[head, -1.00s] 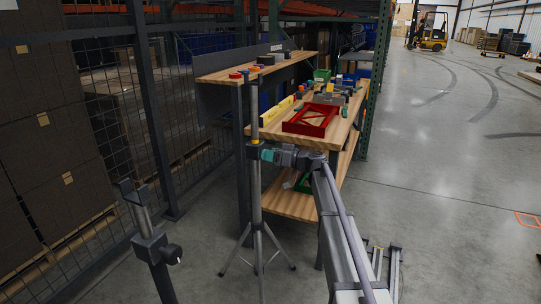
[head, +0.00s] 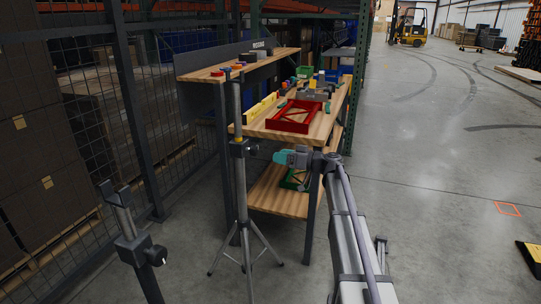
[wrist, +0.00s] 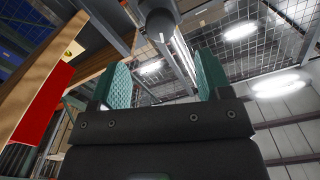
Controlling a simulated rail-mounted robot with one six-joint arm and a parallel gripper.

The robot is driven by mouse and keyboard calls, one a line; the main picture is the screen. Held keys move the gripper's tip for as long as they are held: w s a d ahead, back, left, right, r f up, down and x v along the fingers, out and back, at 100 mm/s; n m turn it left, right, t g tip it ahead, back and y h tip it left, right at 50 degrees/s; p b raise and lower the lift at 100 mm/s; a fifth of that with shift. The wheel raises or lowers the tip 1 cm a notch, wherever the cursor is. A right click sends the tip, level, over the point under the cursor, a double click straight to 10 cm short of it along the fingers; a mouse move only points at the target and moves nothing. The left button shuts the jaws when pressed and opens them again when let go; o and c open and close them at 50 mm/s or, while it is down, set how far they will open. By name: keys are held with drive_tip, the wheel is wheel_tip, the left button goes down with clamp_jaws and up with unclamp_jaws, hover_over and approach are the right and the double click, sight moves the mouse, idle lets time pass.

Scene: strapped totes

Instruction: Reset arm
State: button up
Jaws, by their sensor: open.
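My gripper (head: 282,156) has teal fingers and is at the end of my arm, in front of the workbench and just right of the tripod pole in the head view. In the wrist view my gripper (wrist: 164,78) has its two teal fingers spread apart, with nothing between them. The wrist camera looks up toward the ceiling.
The workbench (head: 262,128) bears a red frame (head: 294,117), a yellow bar (head: 262,107) and small parts. A tripod stand (head: 241,190) is close left of my gripper. A second stand (head: 133,241) is nearer. Open floor (head: 430,170) lies right.

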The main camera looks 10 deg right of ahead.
drive_tip(key=s+a+f+m+g+h, duration=0.2)
drive_tip(key=s+f+m+g+h, duration=0.1)
drive_tip(key=s+f, duration=0.4)
drive_tip(key=s+a+f+m+g+h, duration=0.3)
drive_tip(key=s+f, duration=0.2)
drive_tip(key=s, duration=0.4)
drive_tip(key=s+a+f+g+h, duration=0.1)
drive_tip(key=s+a+f+h, duration=0.15)
drive_tip(key=s, duration=0.55)
drive_tip(key=s+a+f+m+g+h, duration=0.1)
drive_tip(key=s+g+h, duration=0.1)
drive_tip(key=s+h, duration=0.35)
drive_tip(key=s+a+f+g+h, duration=0.1)
drive_tip(key=s+f, duration=0.1)
drive_tip(key=s, duration=0.7)
wheel_tip(320, 180, up, 28)
drive_tip(key=p, duration=2.7)
drive_tip(key=shift+w+d+f+m, duration=0.15)
drive_tip(key=shift+w+d+m, duration=0.05)
drive_tip(key=shift+w+m, duration=0.1)
